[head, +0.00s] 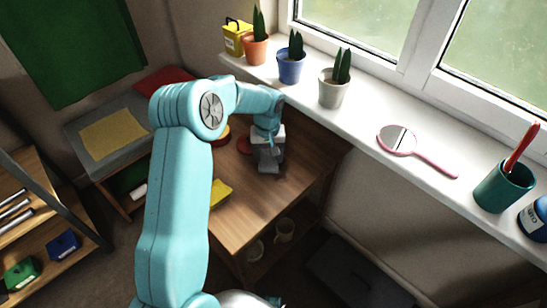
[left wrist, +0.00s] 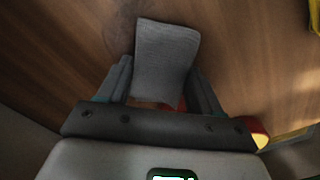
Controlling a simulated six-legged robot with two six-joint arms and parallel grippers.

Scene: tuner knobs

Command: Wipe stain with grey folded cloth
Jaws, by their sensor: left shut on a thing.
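The grey folded cloth (left wrist: 166,52) is held between the two fingers of my left gripper (left wrist: 160,82) in the left wrist view. Its far end sticks out past the fingertips, over the wooden table (left wrist: 60,60). I cannot tell if the cloth touches the table. A faint dark stain (left wrist: 121,28) shows on the wood just left of the cloth, and part of it may be hidden under it. In the head view my left gripper (head: 268,157) points down over the wooden table near its back right side. My right gripper is not in view.
A yellow item (head: 220,193) and a red item (head: 243,146) lie on the table near my left arm. The white windowsill (head: 370,126) behind holds potted plants, a pink hand mirror (head: 414,148) and a teal cup (head: 502,187). The table's front right part is clear.

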